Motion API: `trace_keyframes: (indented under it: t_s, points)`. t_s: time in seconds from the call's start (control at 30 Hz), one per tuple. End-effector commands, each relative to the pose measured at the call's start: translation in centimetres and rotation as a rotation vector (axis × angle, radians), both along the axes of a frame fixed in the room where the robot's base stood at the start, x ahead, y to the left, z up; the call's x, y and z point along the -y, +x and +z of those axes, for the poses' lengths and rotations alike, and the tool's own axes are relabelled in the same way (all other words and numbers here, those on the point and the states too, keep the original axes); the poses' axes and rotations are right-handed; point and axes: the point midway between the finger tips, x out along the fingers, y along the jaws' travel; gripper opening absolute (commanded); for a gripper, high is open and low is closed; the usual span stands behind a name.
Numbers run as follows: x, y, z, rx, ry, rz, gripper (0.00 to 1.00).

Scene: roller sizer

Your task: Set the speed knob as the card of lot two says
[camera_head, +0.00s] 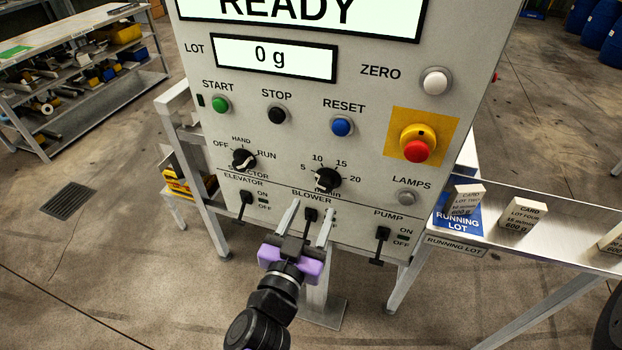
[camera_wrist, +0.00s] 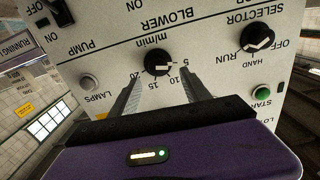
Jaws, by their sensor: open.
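The black speed knob (camera_head: 323,180) sits on the grey panel, with marks 5, 10, 15 and 20 around it. In the wrist view the knob (camera_wrist: 157,62) appears upside down, and its white pointer lies toward the 5 side. A card that seems to read lot two (camera_head: 464,199) stands on the blue running lot plate (camera_head: 458,219); its m/min figure is too small to read surely. My gripper (camera_head: 309,217) is open and empty, below the knob in the head view. Its fingers point toward the panel and are apart from the knob.
The selector knob (camera_head: 244,160) is left of the speed knob. Levers for elevator (camera_head: 245,205), blower (camera_head: 310,215) and pump (camera_head: 381,240) are below. A red stop button (camera_head: 416,150) is at right. A lot four card (camera_head: 522,214) stands on the metal shelf (camera_head: 568,236).

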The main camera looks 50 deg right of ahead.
Motion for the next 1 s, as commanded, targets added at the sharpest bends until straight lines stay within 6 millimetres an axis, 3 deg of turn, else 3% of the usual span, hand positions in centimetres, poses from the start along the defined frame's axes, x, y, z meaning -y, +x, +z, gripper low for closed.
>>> trace_keyframes:
  t_s: [0.23, 0.7, 1.0]
  points:
    - [0.8, 0.1, 0.3, -0.040, -0.023, -0.007, 0.55]
    - [6.8, 2.2, 0.2, -0.040, -0.020, -0.007, 0.55]
    - [7.4, 2.4, 0.1, -0.039, -0.019, -0.006, 0.55]
